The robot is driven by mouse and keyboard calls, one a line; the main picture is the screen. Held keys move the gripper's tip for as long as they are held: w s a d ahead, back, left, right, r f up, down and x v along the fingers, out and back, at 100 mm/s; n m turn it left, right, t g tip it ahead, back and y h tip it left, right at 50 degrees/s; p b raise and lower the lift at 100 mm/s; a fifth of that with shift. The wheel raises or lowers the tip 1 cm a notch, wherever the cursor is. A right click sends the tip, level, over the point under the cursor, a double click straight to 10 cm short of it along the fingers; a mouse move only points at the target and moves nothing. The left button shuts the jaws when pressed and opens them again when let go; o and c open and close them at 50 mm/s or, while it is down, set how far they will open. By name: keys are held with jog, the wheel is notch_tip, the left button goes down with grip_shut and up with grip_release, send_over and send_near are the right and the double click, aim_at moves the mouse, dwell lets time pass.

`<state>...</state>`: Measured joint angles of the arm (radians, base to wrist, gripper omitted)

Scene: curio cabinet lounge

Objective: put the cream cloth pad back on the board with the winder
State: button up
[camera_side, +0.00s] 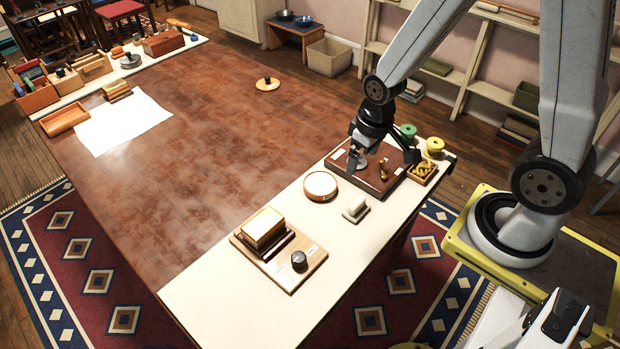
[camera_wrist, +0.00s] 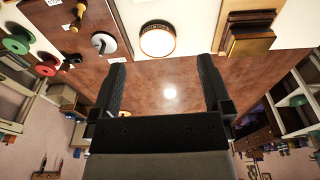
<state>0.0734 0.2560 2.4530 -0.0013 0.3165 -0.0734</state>
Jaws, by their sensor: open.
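A small cream pad-like block (camera_side: 355,208), which I take for the cloth pad, lies on the pale strip of the table in the side view. I do not make it out in the wrist view. The dark brown board (camera_side: 341,169) with a brass winder (camera_side: 383,169) stands behind it; the wrist view shows the board (camera_wrist: 88,18), the winder (camera_wrist: 78,16) and a silver disc (camera_wrist: 103,43) on it. My gripper (camera_side: 383,156) is over this board in the side view. Its two fingers (camera_wrist: 161,68) are wide apart and hold nothing.
A round wooden drum with a cream top (camera_side: 320,186) stands left of the pad. A lighter board (camera_side: 283,277) bears a brass-coloured block (camera_side: 263,228) and a dark knob (camera_side: 299,260). Green (camera_side: 408,131) and yellow (camera_side: 434,145) spools stand at the right end. The brown tabletop is largely clear.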

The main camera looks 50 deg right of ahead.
jog(key=shift+t, duration=0.6)
jog(key=r, duration=0.1)
jog(key=s+a+r, duration=0.1)
jog(key=r, duration=0.1)
jog(key=a+r, duration=0.1)
jog(key=r, duration=0.1)
jog(key=shift+s+a, duration=0.1)
jog(key=shift+s, duration=0.25)
dwell(0.3)
